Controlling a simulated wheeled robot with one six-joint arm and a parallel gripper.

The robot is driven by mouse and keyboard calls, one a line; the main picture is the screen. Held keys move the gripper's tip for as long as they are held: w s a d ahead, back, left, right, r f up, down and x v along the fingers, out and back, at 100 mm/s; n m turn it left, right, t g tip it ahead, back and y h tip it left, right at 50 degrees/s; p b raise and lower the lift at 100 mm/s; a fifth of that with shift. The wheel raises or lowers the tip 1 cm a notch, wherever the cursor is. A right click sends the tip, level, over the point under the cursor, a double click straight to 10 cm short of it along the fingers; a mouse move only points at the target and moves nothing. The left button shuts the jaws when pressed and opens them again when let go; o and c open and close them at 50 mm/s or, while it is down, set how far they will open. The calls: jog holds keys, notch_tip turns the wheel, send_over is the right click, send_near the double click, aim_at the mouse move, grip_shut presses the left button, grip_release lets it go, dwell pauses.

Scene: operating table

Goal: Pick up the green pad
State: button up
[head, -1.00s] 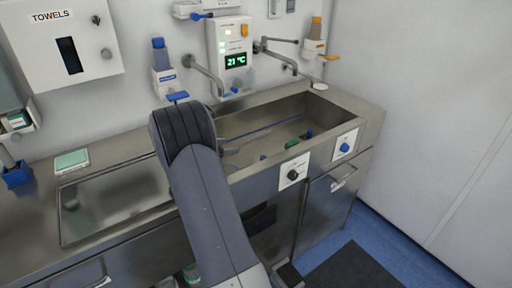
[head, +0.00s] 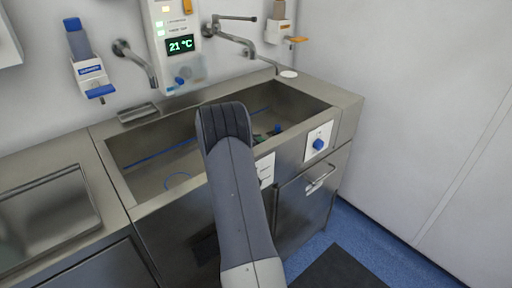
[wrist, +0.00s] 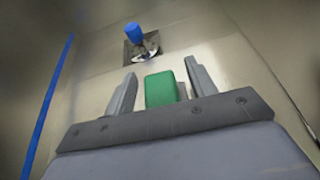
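The green pad (wrist: 160,89) is a small block on the floor of the steel sink. In the wrist view it stands between the two fingers of my gripper (wrist: 161,88), nearer the right finger. A gap shows on its left side, and the fingers look apart and not closed on it. Its near end is hidden behind the gripper's front plate. In the head view my arm hides the gripper and most of the pad's surroundings.
The sink (head: 150,186) has raised steel walls around it. A blue-topped piece (wrist: 134,33) stands by a square drain beyond the pad; a blue thing (head: 277,129) also shows in the head view. A blue line (wrist: 48,107) runs along the left. Taps (head: 143,64) hang above the back edge.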

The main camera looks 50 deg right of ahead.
jog(key=c, duration=1)
